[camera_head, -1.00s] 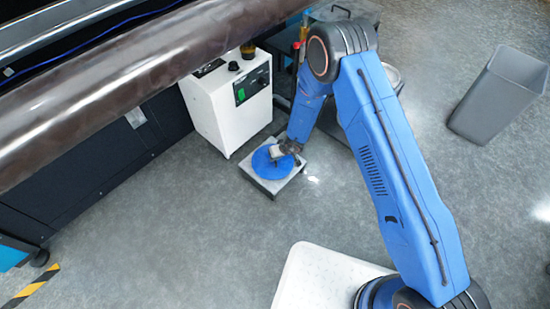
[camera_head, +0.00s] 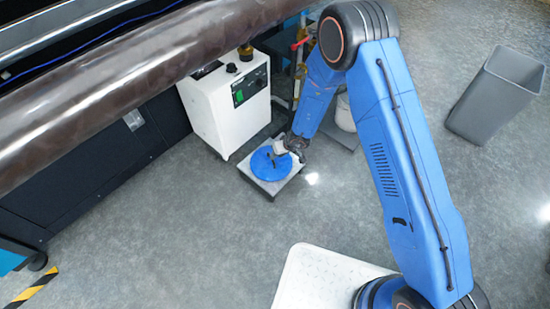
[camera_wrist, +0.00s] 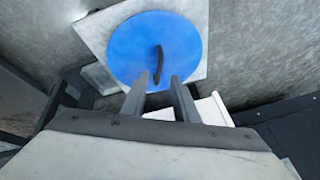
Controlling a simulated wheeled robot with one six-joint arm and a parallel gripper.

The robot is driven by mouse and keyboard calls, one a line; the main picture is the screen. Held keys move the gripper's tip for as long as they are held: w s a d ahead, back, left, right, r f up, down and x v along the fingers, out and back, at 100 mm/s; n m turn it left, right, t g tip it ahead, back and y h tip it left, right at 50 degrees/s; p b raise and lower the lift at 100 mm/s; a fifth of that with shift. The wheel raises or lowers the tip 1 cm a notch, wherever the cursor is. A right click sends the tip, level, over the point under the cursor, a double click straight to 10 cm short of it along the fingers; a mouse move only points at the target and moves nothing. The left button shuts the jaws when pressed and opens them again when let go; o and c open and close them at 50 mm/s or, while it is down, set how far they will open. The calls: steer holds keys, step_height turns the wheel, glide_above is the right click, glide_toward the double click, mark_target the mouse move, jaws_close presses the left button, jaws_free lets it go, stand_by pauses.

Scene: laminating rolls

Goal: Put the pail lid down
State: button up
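The pail lid is a round blue disc (camera_head: 262,166) with a dark handle, lying flat on a low square grey platform (camera_head: 294,177). In the wrist view the lid (camera_wrist: 180,45) and its upright dark handle (camera_wrist: 158,66) are in full sight beyond my fingers. My gripper (camera_wrist: 158,82) is open, its two fingers apart with nothing between them. In the head view my gripper (camera_head: 286,153) is over the right side of the lid, partly hiding it. A white pail (camera_head: 345,113) stands partly hidden behind my arm.
A white cabinet (camera_head: 212,115) with a dark panel stands just behind the platform. A large roll (camera_head: 100,100) crosses the upper left. A grey bin (camera_head: 497,95) stands at the right. The floor (camera_head: 180,225) in front is clear.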

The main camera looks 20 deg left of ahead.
steer(key=shift+v, duration=2.95)
steer(key=shift+f, duration=0.1)
steer(key=w+d+r+y, duration=0.1)
steer(key=d+r, duration=0.2)
steer(key=r, duration=0.7)
steer(key=d+r+m+y, duration=0.1)
steer(key=d+r, duration=0.3)
steer(key=r, duration=0.6)
steer(key=w+d+r+y, duration=0.1)
steer(key=d+r, duration=0.2)
steer(key=r, duration=0.7)
steer(key=s+d+r+m+t, duration=0.1)
steer(key=s+d+r, duration=0.6)
steer(key=d+r, duration=0.5)
steer(key=s+d+r+m+t+h, duration=0.1)
steer(key=s+d+r+m+h, duration=0.2)
steer(key=s+d, duration=0.8)
steer(key=s+d+r+m+t+h, duration=0.1)
steer(key=s+d+r+m+h, duration=0.2)
steer(key=s+d, duration=0.8)
steer(key=d+h, duration=0.1)
steer(key=d, duration=0.4)
steer(key=shift+s+d+m+h, duration=0.15)
steer(key=shift+d+m+h, duration=0.15)
